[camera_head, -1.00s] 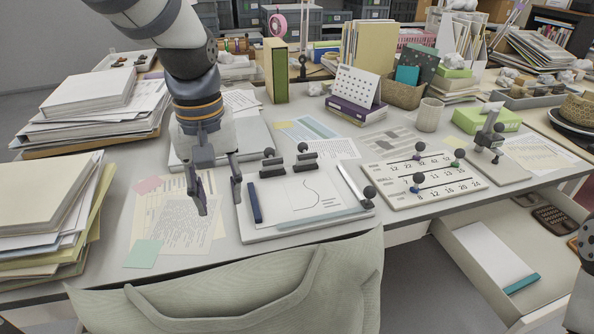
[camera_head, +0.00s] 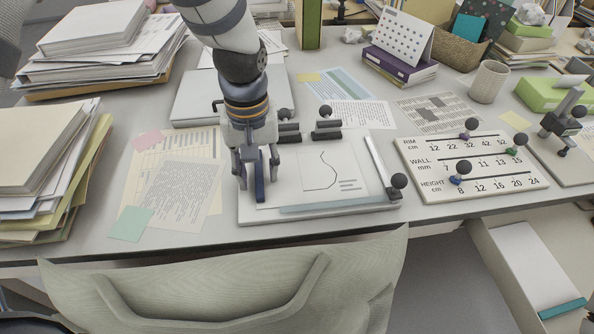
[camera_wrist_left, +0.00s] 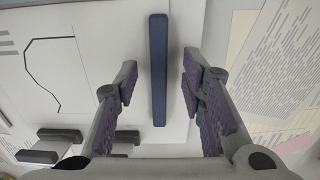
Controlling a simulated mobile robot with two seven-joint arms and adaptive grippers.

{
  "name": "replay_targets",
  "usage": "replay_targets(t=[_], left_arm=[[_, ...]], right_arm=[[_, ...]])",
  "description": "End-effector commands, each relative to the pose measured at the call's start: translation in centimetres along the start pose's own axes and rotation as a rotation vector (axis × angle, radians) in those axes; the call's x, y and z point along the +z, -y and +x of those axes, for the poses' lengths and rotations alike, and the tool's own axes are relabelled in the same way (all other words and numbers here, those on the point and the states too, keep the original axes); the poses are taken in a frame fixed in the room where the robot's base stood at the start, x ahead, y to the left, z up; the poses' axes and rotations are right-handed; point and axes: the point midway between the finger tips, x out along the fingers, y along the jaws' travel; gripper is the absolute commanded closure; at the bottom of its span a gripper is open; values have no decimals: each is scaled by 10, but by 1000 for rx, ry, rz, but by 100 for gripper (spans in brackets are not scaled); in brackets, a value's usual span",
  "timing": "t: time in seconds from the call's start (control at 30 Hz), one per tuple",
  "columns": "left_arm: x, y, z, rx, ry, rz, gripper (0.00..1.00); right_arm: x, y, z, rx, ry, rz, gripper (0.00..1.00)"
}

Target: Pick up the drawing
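The drawing (camera_head: 318,172) is a white sheet with a curved black profile line and short text lines. It lies flat on a pale board (camera_head: 300,213) near the desk's front edge. A dark blue bar (camera_wrist_left: 158,70) runs along one side of the sheet. My left gripper (camera_head: 257,188) is above this bar at the sheet's left side, pointing down. In the left wrist view my left gripper (camera_wrist_left: 160,72) is open, with one finger on each side of the bar and a visible gap to both. My right gripper is not in view.
Dark blocks with ball knobs (camera_head: 325,130) stand behind the sheet; a white bar with a knob (camera_head: 385,168) lies right of it. A number board (camera_head: 470,168) is farther right. Papers (camera_head: 175,185) lie left. An open drawer holds a white pad (camera_head: 530,265). A chair back (camera_head: 230,290) stands in front.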

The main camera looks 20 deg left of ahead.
Motion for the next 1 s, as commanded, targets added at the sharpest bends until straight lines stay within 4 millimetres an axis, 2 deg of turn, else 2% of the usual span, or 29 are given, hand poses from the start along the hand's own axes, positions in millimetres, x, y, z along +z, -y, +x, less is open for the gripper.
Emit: replay_targets(t=[0.07, 0.27, 0.4, 0.43, 0.8, 0.93, 1.0], left_arm=[[1, 0, 7, -1, 3, 0, 63], [0, 0, 5, 0, 0, 0, 66], [0, 0, 5, 0, -1, 0, 97], [0, 0, 5, 0, -1, 0, 100], [0, 0, 2, 1, -2, 0, 100], [-1, -1, -13, 3, -6, 0, 100], [-2, -1, -30, 5, -10, -1, 100]], right_arm=[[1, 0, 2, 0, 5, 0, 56], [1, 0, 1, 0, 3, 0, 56], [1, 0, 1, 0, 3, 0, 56], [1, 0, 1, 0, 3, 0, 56], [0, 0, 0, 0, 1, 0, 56], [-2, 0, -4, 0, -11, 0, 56], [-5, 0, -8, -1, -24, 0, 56]])
